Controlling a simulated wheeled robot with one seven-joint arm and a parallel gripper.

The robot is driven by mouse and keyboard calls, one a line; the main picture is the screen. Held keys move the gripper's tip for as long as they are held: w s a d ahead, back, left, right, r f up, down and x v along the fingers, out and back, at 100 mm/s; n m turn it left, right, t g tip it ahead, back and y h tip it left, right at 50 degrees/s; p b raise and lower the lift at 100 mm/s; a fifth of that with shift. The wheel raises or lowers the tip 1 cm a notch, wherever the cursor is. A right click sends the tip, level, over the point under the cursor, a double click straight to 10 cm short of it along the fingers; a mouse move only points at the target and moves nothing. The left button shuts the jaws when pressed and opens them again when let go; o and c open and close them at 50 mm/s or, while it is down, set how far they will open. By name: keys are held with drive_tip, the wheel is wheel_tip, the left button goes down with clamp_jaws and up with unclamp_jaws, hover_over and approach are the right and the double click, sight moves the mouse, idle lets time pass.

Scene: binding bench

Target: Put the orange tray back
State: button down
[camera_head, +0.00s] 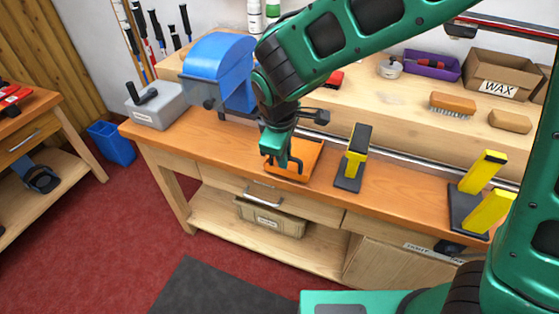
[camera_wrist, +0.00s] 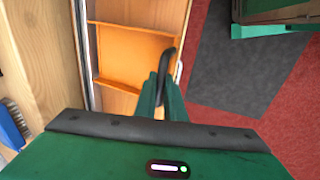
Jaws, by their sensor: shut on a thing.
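The orange tray (camera_head: 311,157) is at the middle of the workbench, near its front edge, partly hidden by my gripper. In the wrist view the orange tray (camera_wrist: 127,57) shows its open inside and low walls. I cannot tell whether it rests on the bench top or is slightly raised. My gripper (camera_head: 283,164) points down at the tray's near left side.
The wooden workbench (camera_head: 400,198) has a black-and-yellow stand (camera_head: 354,160) just right of the tray and another stand (camera_head: 478,200) farther right. A blue machine (camera_head: 219,68) and a grey box (camera_head: 157,106) stand left. A raised shelf (camera_head: 385,108) behind holds a brush (camera_head: 452,104) and WAX box (camera_head: 500,75).

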drive_tip(key=shift+f, duration=1)
drive_tip(key=c, duration=1.8)
unclamp_jaws()
drive_tip(key=shift+c, duration=0.2)
drive_tip(key=v, duration=1.2)
